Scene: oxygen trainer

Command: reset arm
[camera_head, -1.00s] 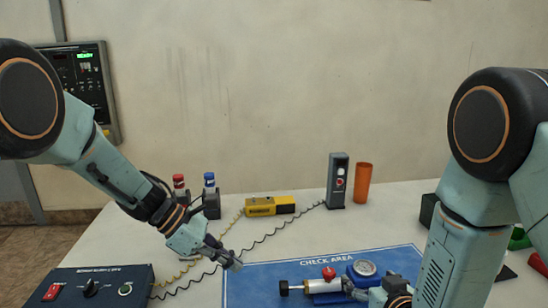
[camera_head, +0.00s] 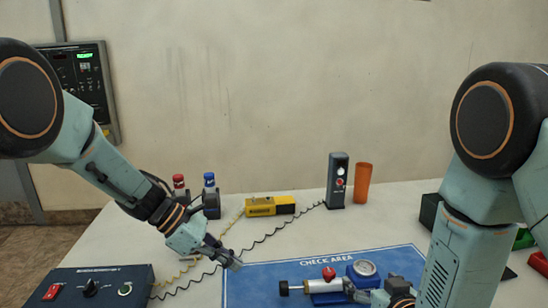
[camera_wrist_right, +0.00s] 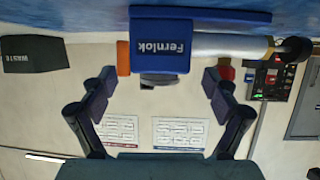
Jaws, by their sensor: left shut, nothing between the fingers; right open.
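My left gripper (camera_head: 232,263) is shut and empty, held low near the left edge of the blue check area mat (camera_head: 255,270). My right gripper (camera_wrist_right: 158,84) is open; in the right wrist view its two fingers stand apart with nothing gripped between them. Ahead of the fingers is the blue block marked Fernlok (camera_wrist_right: 163,47), with a silver cylinder and black end. In the head view the same device, with a red knob (camera_head: 329,273) and a round gauge (camera_head: 364,268), lies on the mat. The right gripper is close to its right side, partly hidden by my arm.
A control box (camera_head: 100,285) stands front left with coiled cables. A yellow device (camera_head: 270,206), a grey upright device (camera_head: 337,180) and an orange cup (camera_head: 362,183) stand along the back. A dark waste bin (camera_wrist_right: 34,54) shows in the right wrist view.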

